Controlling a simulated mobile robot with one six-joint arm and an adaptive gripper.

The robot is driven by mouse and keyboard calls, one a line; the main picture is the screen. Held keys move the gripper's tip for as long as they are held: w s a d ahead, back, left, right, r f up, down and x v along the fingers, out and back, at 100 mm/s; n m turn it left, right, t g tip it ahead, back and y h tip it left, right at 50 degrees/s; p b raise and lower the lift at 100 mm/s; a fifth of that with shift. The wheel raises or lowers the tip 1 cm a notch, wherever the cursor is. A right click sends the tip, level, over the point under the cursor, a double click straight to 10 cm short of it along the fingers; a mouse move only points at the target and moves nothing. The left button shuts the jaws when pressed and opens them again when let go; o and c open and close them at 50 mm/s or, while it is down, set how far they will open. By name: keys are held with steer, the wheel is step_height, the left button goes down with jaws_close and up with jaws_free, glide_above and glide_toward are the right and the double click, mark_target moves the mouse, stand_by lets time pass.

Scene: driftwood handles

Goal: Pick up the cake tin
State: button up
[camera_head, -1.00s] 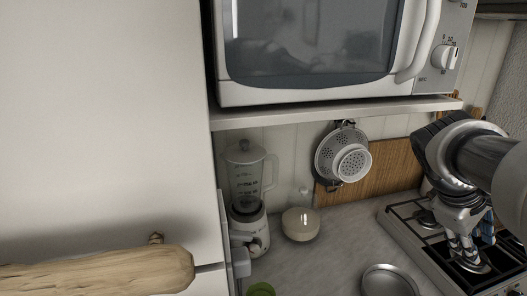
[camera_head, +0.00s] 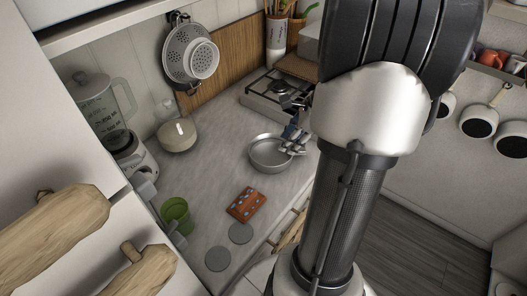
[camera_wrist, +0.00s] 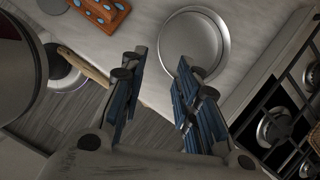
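The cake tin (camera_head: 268,156) is a round, shallow, silver metal tin. It stands on the grey counter, left of the stove. In the wrist view the cake tin (camera_wrist: 195,42) lies just beyond my fingertips. My gripper (camera_head: 294,139) is at the tin's right side in the head view, overlapping its rim in the picture. In the wrist view my gripper (camera_wrist: 160,62) has its two blue-padded fingers apart with nothing between them. I cannot tell whether a finger touches the tin.
A gas stove (camera_head: 262,99) stands behind the tin. An orange-brown block with blue-grey spots (camera_head: 246,205), a green cup (camera_head: 176,214), grey discs (camera_head: 241,233), a lidded bowl (camera_head: 177,136) and a blender (camera_head: 107,118) are on the counter. A colander (camera_head: 190,54) hangs on the wall.

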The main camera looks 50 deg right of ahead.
steer(key=b, duration=0.4)
glide_toward(264, 172)
steer(key=shift+w+f, duration=0.25)
steer(key=shift+f, duration=0.3)
steer(key=b+x, duration=0.3)
steer(key=x, duration=0.2)
steer(key=shift+d+f, duration=0.15)
jaws_close()
